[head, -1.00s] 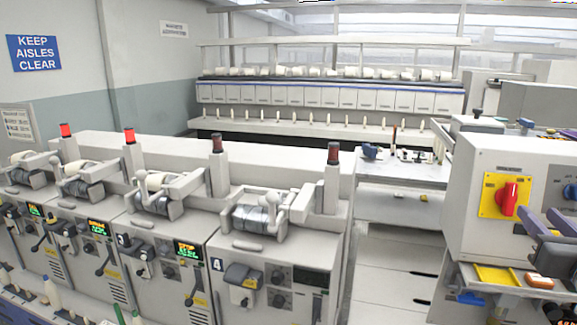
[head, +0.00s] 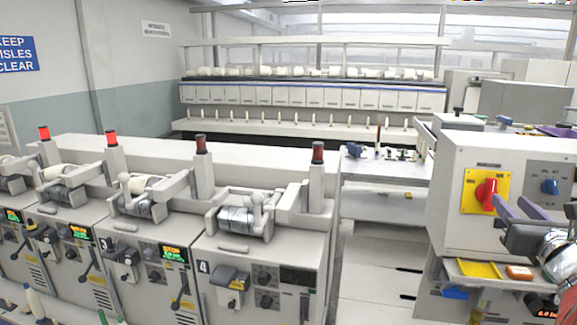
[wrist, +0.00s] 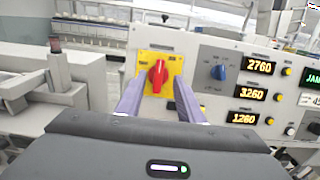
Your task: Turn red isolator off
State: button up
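The red isolator (head: 486,193) is a rotary handle on a yellow plate (head: 470,204), on the front of a grey control box at the right of the head view. In the wrist view the red handle (wrist: 157,76) stands upright between my fingertips in the picture. My gripper (head: 517,207) is open, with its two purple-grey fingers apart. It also shows in the wrist view (wrist: 158,92), pointing at the yellow plate. The fingers look short of the handle, though the exact gap is hard to tell.
A blue knob (wrist: 218,72) sits right of the isolator, beside lit number displays (wrist: 260,66). Below the box in the head view are a yellow tray (head: 479,269) and an orange item (head: 519,272). Winding units (head: 262,270) stand at the left, and an open aisle lies between.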

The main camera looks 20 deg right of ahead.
aim_at(493, 185)
jog(key=x, duration=0.9)
grip_shut()
dwell(0.4)
